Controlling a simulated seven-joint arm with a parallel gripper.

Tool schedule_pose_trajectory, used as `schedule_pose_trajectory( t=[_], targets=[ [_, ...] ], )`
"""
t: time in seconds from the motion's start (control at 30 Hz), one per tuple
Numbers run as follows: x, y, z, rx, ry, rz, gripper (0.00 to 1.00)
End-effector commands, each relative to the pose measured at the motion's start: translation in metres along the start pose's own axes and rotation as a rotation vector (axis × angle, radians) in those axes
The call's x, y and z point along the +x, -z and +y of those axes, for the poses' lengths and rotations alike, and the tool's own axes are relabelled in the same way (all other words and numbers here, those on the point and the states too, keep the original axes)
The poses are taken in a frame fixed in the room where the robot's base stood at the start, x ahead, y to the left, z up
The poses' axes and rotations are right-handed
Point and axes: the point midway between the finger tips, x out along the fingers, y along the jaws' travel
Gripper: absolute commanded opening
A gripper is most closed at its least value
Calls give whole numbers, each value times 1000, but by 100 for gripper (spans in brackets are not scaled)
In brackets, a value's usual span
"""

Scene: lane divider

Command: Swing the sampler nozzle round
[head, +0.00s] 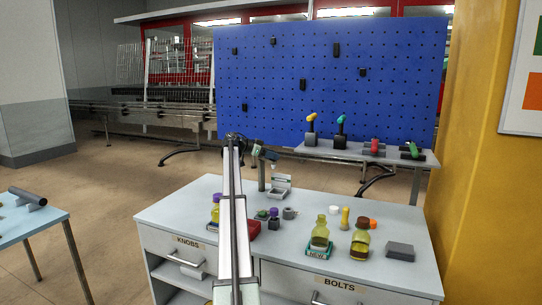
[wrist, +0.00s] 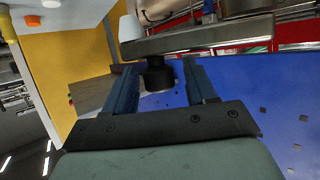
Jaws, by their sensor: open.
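The sampler appears to be the small grey stand (head: 281,182) at the back of the white bench in the head view, its upper part close to my gripper (head: 265,154). In the wrist view a metallic grey bar (wrist: 205,38) crosses above my gripper (wrist: 160,84). A short black stub (wrist: 158,76) hangs from it between my two fingers. The fingers are apart, with gaps visible on both sides of the stub. A white rounded piece (wrist: 130,27) shows at the bar's left end. Which part is the nozzle tip I cannot tell.
On the bench (head: 170,213) stand a yellow-green bottle on a green base (head: 319,236), a brown-capped bottle (head: 360,240), a grey block (head: 400,251) and a red box (head: 253,225). A blue pegboard (head: 390,80) and a narrow shelf (head: 345,155) stand behind. A yellow column (head: 485,150) borders the right.

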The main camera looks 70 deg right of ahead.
Motion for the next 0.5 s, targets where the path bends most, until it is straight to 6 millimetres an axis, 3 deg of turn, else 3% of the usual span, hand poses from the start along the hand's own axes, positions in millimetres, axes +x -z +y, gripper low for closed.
schedule_pose_trajectory(
  t=[0.07,0.5],
  targets=[
    [0,0,0,0,0,0,52],
    [0,0,0,0,0,0,10]
  ],
)
